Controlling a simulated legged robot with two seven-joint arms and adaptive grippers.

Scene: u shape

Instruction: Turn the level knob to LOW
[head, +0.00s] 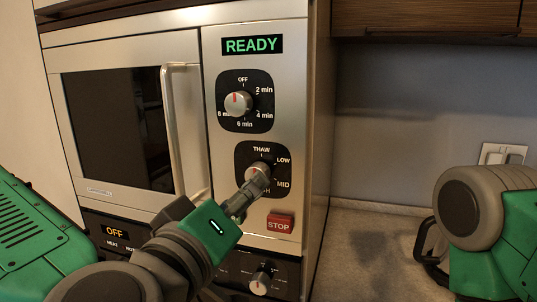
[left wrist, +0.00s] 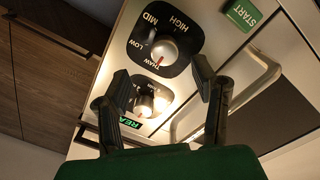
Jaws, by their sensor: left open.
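The level knob (head: 257,172) is a silver dial on a black plate on the microwave's control panel, marked THAW, LOW, MID and HIGH. It shows upside down in the left wrist view (left wrist: 153,52), with its red mark pointing at THAW. My left gripper (head: 254,186) is in front of the knob's lower part and hides some of HIGH. In the left wrist view its two dark fingers (left wrist: 161,75) are spread with nothing between them; I cannot tell whether they touch the knob. My right arm (head: 475,210) is at the right edge, its gripper out of view.
The timer knob (head: 238,104) is above the level knob, under a READY display (head: 252,45). A red STOP button (head: 280,223) is below right, and a green START button (left wrist: 243,14) shows in the wrist view. The door handle (head: 172,130) stands out to the left.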

